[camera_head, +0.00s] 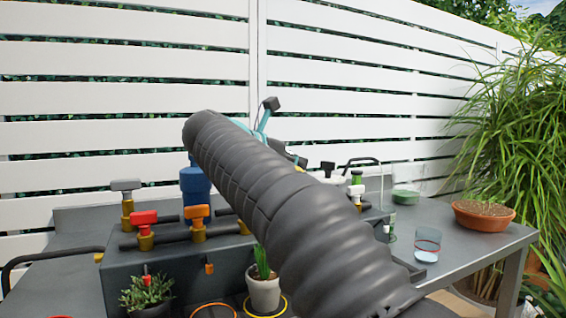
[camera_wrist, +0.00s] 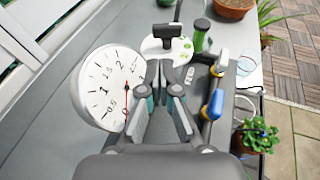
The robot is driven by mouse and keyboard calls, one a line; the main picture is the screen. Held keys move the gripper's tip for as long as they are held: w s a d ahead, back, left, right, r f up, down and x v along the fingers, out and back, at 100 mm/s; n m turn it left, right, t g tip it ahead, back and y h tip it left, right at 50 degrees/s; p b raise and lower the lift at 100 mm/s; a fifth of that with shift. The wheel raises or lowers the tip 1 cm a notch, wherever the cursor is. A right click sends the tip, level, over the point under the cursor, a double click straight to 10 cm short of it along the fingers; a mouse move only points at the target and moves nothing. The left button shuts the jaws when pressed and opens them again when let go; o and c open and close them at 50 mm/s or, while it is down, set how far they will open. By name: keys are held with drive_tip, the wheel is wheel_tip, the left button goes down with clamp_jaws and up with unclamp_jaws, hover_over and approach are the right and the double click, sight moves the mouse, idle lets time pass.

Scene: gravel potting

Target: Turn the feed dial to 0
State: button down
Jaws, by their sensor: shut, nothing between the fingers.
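In the wrist view a white disc with green marks (camera_wrist: 153,47) and a black T-shaped handle (camera_wrist: 167,31) stands just beyond my fingertips; it looks like the feed dial, but its markings are too small to read. My gripper (camera_wrist: 160,68) is shut and empty, its tips close to the near edge of that disc. I cannot tell whether they touch it. In the head view my gripper is hidden behind my dark ribbed arm, and I cannot make out the dial there.
A round gauge (camera_wrist: 108,87) with a red needle stands left of my fingers. A blue-handled valve (camera_wrist: 213,104) and a green cylinder (camera_wrist: 201,36) are at right. The head view shows red (camera_head: 144,218) and orange (camera_head: 199,212) valves, a glass (camera_head: 427,244) and a terracotta bowl (camera_head: 483,216).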

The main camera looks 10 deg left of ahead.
sight(323, 165)
drive_tip(key=shift+r+x, duration=0.2)
drive_tip(key=shift+x, duration=0.85)
drive_tip(key=shift+r+x, duration=0.2)
drive_tip(key=shift+x, duration=0.85)
drive_tip(key=shift+r+x, duration=0.15)
drive_tip(key=shift+x, duration=0.9)
drive_tip(key=shift+w+d, duration=0.1)
drive_tip(key=shift+d, duration=0.05)
